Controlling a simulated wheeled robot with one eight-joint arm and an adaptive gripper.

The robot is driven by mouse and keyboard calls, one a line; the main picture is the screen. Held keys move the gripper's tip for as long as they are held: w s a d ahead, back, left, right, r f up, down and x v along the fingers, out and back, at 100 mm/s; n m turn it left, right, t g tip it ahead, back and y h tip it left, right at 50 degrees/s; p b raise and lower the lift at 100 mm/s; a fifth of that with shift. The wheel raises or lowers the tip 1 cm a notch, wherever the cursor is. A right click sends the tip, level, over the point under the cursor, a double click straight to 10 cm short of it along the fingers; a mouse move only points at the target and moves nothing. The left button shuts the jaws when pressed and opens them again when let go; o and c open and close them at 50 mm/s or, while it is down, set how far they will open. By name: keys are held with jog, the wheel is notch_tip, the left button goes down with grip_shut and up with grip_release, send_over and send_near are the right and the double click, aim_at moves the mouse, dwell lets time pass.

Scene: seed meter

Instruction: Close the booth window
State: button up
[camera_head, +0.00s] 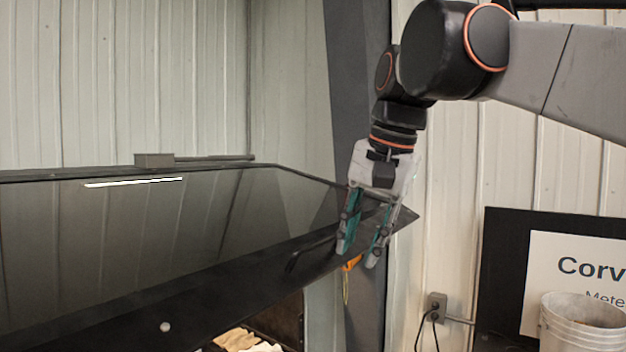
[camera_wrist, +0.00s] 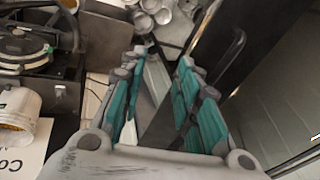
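The booth window (camera_head: 130,240) is a dark glossy pane in a black frame, swung up and out at a slant across the left of the head view. A black bar handle (camera_head: 308,256) is on its lower border near the right corner. My gripper (camera_head: 357,252) points down at that corner, just right of the handle, with its teal-padded fingers apart. In the wrist view, the window (camera_wrist: 285,95) is on the right with the handle (camera_wrist: 228,62) beside the right finger. A dark wedge, perhaps the window corner, shows between the fingers (camera_wrist: 163,58); I cannot tell whether they touch it.
A black board with a white sign (camera_head: 560,270) and a pale bucket (camera_head: 583,325) stand at the lower right. A wall outlet (camera_head: 436,303) with cords is beside them. A small orange item (camera_head: 351,263) hangs behind my gripper. Cloth or gloves (camera_head: 240,341) lie below the window.

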jog(key=w+a+r+m+g+p, duration=0.1)
jog(key=a+r+p, duration=0.15)
jog(key=r, duration=0.45)
jog(key=a+r+p, duration=0.1)
jog(key=r+p, duration=0.2)
jog(key=r, duration=0.3)
jog(key=p, duration=0.2)
send_over(320, 273)
jog(key=shift+m, duration=0.3)
notch_tip(320, 273, down, 12)
jog(key=shift+f, duration=0.2)
grip_shut()
